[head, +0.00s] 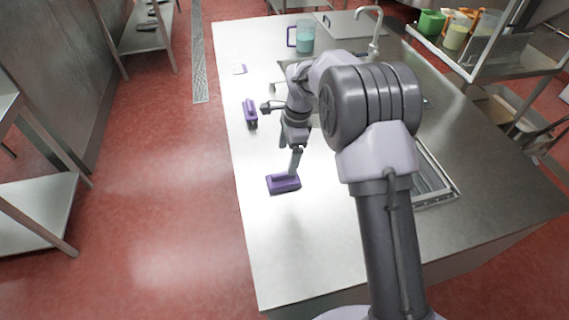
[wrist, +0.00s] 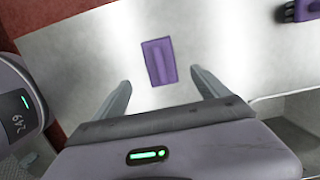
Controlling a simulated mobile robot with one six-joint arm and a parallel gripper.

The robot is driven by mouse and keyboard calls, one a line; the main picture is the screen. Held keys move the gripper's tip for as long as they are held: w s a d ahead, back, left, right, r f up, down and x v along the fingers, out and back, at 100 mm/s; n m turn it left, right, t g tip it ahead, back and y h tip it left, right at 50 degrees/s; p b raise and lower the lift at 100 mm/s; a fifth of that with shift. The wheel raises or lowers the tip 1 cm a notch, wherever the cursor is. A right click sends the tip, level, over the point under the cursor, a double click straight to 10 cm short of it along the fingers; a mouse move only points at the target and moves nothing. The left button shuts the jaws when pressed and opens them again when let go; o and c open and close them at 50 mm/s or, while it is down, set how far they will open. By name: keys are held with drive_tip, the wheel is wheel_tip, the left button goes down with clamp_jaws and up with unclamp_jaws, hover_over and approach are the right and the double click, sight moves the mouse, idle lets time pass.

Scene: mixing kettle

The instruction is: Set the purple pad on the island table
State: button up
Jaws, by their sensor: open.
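The purple pad (head: 283,184) lies flat on the island table (head: 270,240), near its left edge in the head view. It is a rectangle with a raised bar on top, and it also shows in the wrist view (wrist: 158,61), beyond my fingers. My gripper (head: 297,160) is above the pad, and its fingers are partly hidden in the head view. In the wrist view my gripper (wrist: 160,90) has its two fingers spread wide with nothing between them. The pad looks apart from both fingers.
A second purple tool (head: 250,112) sits farther back on the table, and part of it shows in the wrist view (wrist: 298,10). The table's front left is clear.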

drive_tip(key=s+d+r+n+t, duration=0.2)
drive_tip(key=s+d+r+n, duration=0.15)
drive_tip(key=s+r, duration=0.55)
drive_tip(key=s+d+r+n+t, duration=0.15)
drive_tip(key=s+d+r, duration=0.25)
drive_tip(key=r, duration=0.9)
drive_tip(key=s+d+n+t, duration=0.1)
drive_tip(key=s+n, duration=0.1)
drive_tip(key=s, duration=0.7)
drive_tip(key=s+d+n+t+b, duration=0.1)
drive_tip(key=s+d+n, duration=0.1)
drive_tip(key=s, duration=0.7)
drive_tip(key=shift+s+d+f+n+t, duration=0.3)
drive_tip(key=shift+f+n+t, duration=0.1)
drive_tip(key=shift+n, duration=0.3)
